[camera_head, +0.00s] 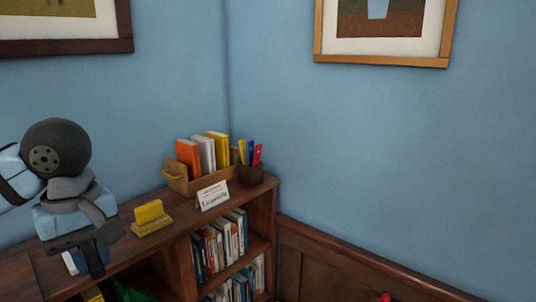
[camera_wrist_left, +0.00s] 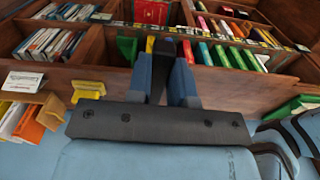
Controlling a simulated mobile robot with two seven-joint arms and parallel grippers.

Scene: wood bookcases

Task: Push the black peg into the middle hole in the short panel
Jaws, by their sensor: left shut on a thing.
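My left gripper (camera_head: 86,260) points down above the top of the wooden bookcase at the left of the head view. In the left wrist view its two blue fingers (camera_wrist_left: 166,84) are shut on the dark, narrow black peg (camera_wrist_left: 166,62). The peg (camera_head: 96,264) also shows below the gripper in the head view. The peg is in the air, apart from the wood as far as I can tell. I cannot make out the short panel or its middle hole in either view. My right gripper is not in view.
Books (camera_head: 220,243) fill the shelves below. Blue walls stand behind.

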